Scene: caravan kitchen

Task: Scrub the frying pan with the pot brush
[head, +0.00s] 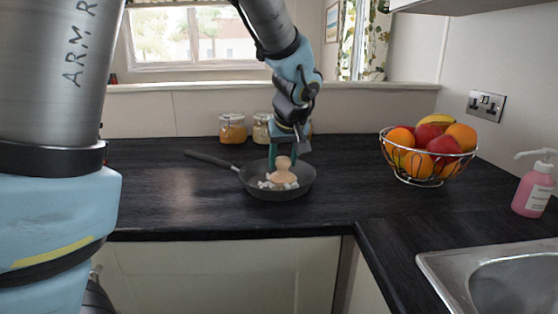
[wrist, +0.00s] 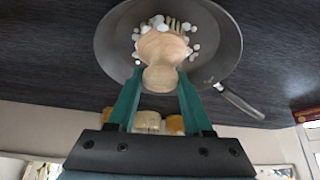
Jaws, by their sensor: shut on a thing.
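The frying pan (head: 308,184) is dark grey and sits on the black worktop, its handle pointing to the left in the head view. The pan also shows in the wrist view (wrist: 112,45). The pot brush (head: 283,172) has a pale wooden knob and stands inside the pan. White blobs like foam (wrist: 158,20) lie around its base in the pan. My gripper (head: 272,160) comes down from above with teal fingers. In the wrist view the fingers (wrist: 160,80) are shut on either side of the pot brush's knob (wrist: 160,76). The bristles are mostly hidden beneath the wooden body.
Glass jars (head: 232,128) stand behind the pan by the wall. A wire fruit bowl (head: 415,172) is to the right. A pink soap bottle (head: 534,190) stands beside the steel sink (head: 435,262) at front right. The worktop between pan and bowl is clear.

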